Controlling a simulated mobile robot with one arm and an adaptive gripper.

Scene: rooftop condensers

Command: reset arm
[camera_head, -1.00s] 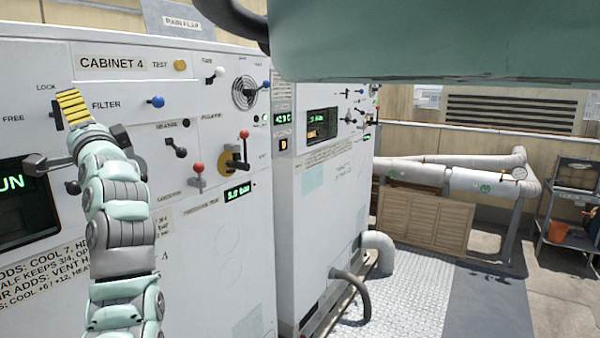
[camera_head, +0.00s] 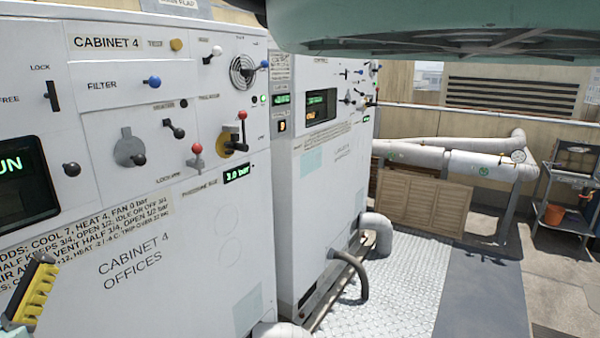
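My gripper (camera_head: 36,290) shows only in part at the lower left edge of the head view. A yellow, ridged finger pad with black parts and a bit of teal housing is visible.
Cabinet 4's panel carries a blue filter knob (camera_head: 152,82), a red-tipped lever (camera_head: 242,128) and a "3.0 bar" display (camera_head: 237,174). A second cabinet (camera_head: 325,165), pipes (camera_head: 450,160) and a shelf cart (camera_head: 570,190) stand beyond. Tiled floor (camera_head: 400,285) is clear at right.

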